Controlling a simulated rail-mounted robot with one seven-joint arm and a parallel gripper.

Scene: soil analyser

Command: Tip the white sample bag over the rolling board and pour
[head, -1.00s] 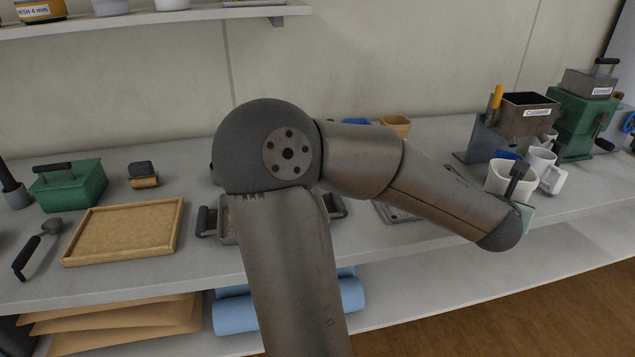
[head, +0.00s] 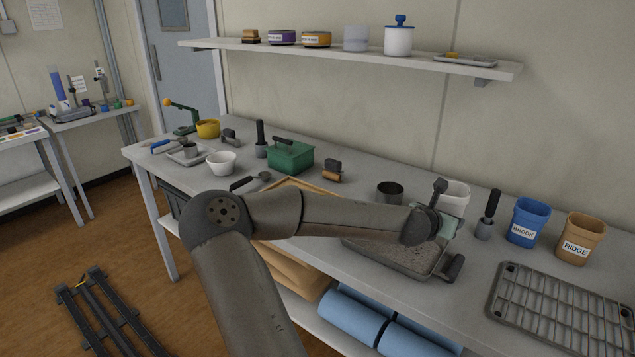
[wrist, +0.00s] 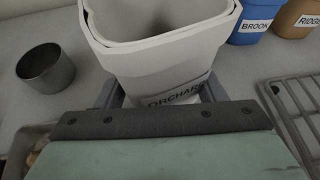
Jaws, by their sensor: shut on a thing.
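The white sample bag (wrist: 160,42), a tapered open-topped container labelled ORCHARD, is held by my gripper (wrist: 160,98) in the wrist view. One finger is on each side of it. It looks roughly upright, and its inside is mostly out of sight. In the head view the white bag (head: 455,196) shows behind my gripper (head: 440,222), above the far right part of a grey tray with dark handles (head: 390,256). A wooden rimmed board (head: 285,184), perhaps the rolling board, lies to the left, largely hidden by my arm.
A metal cup (head: 390,192) stands behind my wrist. A blue BROOK bag (head: 527,222), a tan RIDGE bag (head: 578,240) and a wire rack (head: 560,312) are to the right. A green box (head: 291,157) and a small roller (head: 332,172) stand behind the board.

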